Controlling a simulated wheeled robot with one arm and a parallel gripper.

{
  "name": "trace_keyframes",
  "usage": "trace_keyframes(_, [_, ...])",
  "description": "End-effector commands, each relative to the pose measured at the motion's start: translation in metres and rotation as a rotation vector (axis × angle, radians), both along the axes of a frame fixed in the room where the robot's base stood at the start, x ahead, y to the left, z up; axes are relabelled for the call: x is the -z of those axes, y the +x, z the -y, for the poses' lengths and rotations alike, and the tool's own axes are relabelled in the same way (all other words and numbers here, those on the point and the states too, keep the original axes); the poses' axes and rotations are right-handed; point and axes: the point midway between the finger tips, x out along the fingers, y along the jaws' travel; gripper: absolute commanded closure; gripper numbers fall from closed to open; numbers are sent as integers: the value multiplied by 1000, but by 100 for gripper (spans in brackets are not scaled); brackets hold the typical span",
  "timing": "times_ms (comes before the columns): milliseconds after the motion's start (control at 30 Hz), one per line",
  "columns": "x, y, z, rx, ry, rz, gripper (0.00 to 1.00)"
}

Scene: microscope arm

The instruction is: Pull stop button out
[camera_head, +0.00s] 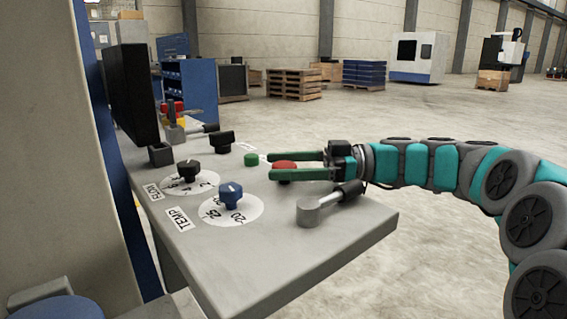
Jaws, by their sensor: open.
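The red stop button (284,166) is a mushroom-shaped cap on the grey control panel (270,262), near its right side. My gripper (268,165) comes in from the right, with its two green fingers pointing left. The fingers are apart, and one crosses in front of the lower part of the red cap. The other finger lies just beyond the cap, so in this view the button shows between them. I cannot tell whether either finger touches it.
A grey lever with a black grip (320,207) stands close below my gripper. A green button (251,159) sits just left of the fingertips. A blue TEMP knob (231,195), a black FLOW knob (189,170) and a black monitor (134,95) are further left.

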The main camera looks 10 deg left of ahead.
Motion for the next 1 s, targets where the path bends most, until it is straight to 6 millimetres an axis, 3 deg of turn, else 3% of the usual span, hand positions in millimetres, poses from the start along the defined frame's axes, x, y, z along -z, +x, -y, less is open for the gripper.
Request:
trace_keyframes(233, [0, 0, -1, 1, 0, 0, 14])
trace_keyframes(1000, [0, 0, -1, 1, 1, 0, 100])
